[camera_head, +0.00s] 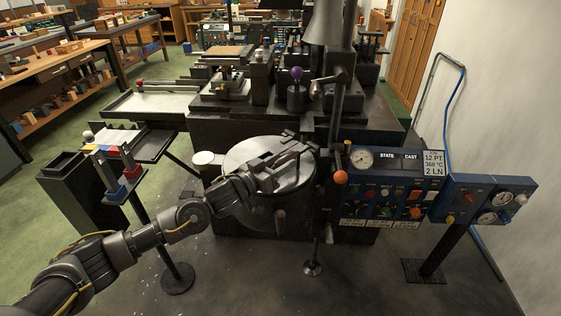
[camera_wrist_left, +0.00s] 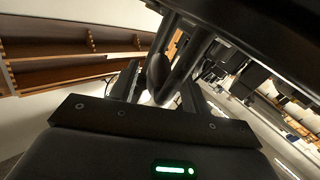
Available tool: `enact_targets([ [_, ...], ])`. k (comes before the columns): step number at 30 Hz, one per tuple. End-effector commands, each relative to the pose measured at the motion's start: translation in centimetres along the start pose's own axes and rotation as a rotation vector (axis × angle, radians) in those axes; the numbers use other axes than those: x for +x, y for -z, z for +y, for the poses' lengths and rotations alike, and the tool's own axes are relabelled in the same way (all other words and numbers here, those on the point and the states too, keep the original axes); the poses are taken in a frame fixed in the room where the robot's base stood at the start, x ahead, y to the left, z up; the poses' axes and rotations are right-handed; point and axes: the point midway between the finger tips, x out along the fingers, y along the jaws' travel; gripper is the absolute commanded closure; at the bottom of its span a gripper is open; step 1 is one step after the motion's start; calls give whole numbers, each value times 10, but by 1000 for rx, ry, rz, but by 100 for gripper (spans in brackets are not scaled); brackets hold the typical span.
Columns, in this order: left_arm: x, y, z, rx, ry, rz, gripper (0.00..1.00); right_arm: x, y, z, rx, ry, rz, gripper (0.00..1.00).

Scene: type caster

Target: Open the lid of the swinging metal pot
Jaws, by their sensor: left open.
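The pot's round grey metal lid (camera_head: 240,152) lies at the front of the dark casting machine, in the middle of the head view. It looks closed on the dark pot body (camera_head: 262,217) below it. My left gripper (camera_head: 294,152) is over the right part of the lid, its fingers pointing right. It is open. In the left wrist view, a dark rounded knob-like end beside a dark bar (camera_wrist_left: 158,72) shows between the spread fingers of the gripper (camera_wrist_left: 162,90). I cannot tell whether they touch it. The lid's handle is largely hidden by my gripper. My right gripper is not in view.
An upright lever with an orange ball (camera_head: 340,177) stands just right of my gripper. A blue control panel (camera_head: 385,195) with gauges is further right. A small stand with coloured blocks (camera_head: 118,172) is at the left. The floor in front is mostly clear.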

Motion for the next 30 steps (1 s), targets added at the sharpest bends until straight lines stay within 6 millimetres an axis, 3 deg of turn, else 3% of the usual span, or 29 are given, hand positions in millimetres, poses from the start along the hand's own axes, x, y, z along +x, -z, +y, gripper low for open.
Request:
enact_targets([
  [10,4,-1,0,0,0,-1,54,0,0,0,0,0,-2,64],
  [21,3,-1,0,0,0,-1,100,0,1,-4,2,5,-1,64],
  [30,4,5,1,0,3,-12,100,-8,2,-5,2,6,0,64],
])
